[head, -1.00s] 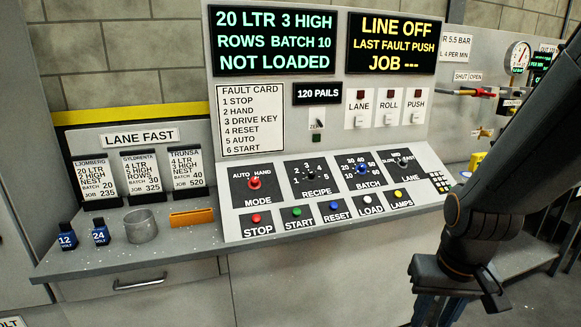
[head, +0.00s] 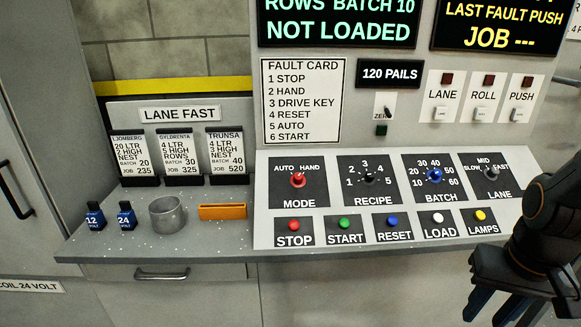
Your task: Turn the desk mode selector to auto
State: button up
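The mode selector (head: 297,180) is a small red knob on a black plate marked AUTO at upper left, HAND at upper right and MODE below. It sits at the left of the knob row on the sloping desk panel. Its pointer is too small to read surely between the two marks. My gripper (head: 514,303) hangs at the lower right, in front of the desk and well apart from the selector. Its dark fingers point downward with a gap between them, and nothing shows between them. The frame's bottom edge cuts off part of it.
Recipe (head: 370,180), batch (head: 433,175) and lane (head: 491,172) knobs stand right of the selector. The stop button (head: 294,226) and other buttons lie below. A metal cup (head: 166,215), an orange block (head: 222,212) and two blue 12 and 24 volt pieces stand on the left ledge.

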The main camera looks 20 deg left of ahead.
aim_at(298, 180)
jog(key=u, duration=0.65)
jog(key=i, duration=0.85)
jog(key=u, duration=0.75)
